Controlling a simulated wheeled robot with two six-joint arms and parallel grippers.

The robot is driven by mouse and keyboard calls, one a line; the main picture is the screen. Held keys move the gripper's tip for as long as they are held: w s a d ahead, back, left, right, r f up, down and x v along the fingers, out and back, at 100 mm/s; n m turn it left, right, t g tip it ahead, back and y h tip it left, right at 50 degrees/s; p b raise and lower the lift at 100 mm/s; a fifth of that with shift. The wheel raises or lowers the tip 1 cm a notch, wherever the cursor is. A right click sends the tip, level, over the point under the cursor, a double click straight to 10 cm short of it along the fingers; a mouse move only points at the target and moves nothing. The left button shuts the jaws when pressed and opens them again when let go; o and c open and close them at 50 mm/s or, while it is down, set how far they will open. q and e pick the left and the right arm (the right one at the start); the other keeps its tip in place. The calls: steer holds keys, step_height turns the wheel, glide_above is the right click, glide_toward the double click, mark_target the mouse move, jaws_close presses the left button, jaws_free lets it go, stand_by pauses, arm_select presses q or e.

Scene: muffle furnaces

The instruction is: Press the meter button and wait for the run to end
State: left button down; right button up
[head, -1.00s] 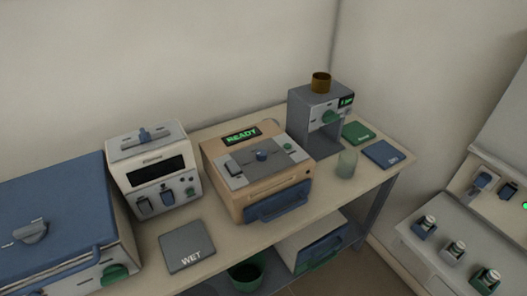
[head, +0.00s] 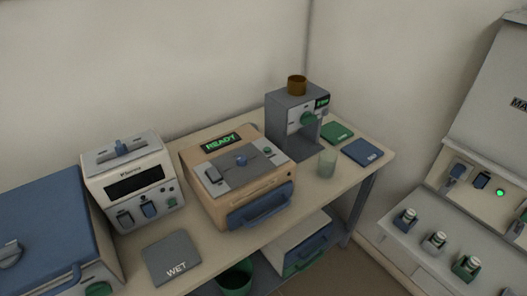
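A tan box-shaped device (head: 219,193) stands mid-table, and its lit green display (head: 221,142) reads READY. It looks like the meter, though no label confirms this. Nothing touches the device. Neither of my grippers is in view.
A white device with a dark display (head: 133,180) stands left of the tan one, beside a blue-topped box (head: 40,225). A grey WET mat (head: 170,255) lies in front. A grey machine (head: 285,125), a glass (head: 327,162) and green (head: 337,132) and blue (head: 362,152) mats are to the right.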

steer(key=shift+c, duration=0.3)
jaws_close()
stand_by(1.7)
